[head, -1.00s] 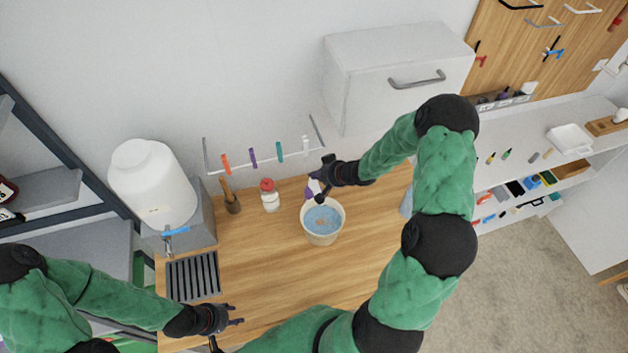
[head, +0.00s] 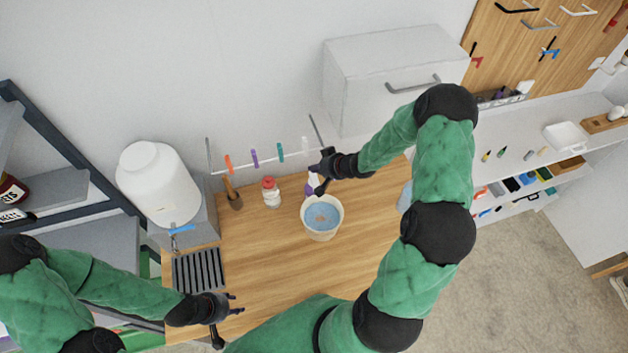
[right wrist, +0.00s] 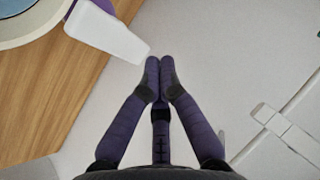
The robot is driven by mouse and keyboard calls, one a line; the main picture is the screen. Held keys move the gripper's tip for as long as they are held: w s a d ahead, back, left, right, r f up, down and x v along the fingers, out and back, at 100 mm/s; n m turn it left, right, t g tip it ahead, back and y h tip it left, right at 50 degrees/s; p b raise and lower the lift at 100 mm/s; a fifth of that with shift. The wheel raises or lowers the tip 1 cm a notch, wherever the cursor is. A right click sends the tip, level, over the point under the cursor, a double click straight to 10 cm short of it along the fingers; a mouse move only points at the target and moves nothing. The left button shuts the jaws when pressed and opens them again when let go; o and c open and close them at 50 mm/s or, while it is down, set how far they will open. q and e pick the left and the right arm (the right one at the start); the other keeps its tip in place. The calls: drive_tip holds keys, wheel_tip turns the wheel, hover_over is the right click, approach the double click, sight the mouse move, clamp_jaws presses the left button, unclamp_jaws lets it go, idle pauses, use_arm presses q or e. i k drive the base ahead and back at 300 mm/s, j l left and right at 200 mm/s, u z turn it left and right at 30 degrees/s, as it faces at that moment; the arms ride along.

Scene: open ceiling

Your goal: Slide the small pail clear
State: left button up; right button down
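The small pail (head: 323,234) is pale and holds bluish liquid with something brownish in it. It stands upright on the wooden counter (head: 270,245). Part of its rim also shows at the top left of the right wrist view (right wrist: 62,12). My right gripper (head: 322,184) is just behind the pail, near its far rim; I cannot tell whether they touch. In the right wrist view its fingertips (right wrist: 160,70) meet with nothing between them. My left gripper (head: 228,318) is open and empty near the counter's front left, apart from the pail.
A white and purple bottle (head: 311,183) stands behind the pail, beside my right gripper. A red-capped jar (head: 271,193) and a wooden-handled tool (head: 233,195) stand to the left. A slotted drain tray (head: 198,270) lies farther left. The counter's front middle is clear.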

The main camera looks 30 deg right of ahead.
sight(321, 217)
drive_tip(key=k+l, duration=0.3)
drive_tip(key=k, duration=0.15)
drive_tip(key=k+l, duration=0.25)
drive_tip(key=k, duration=0.25)
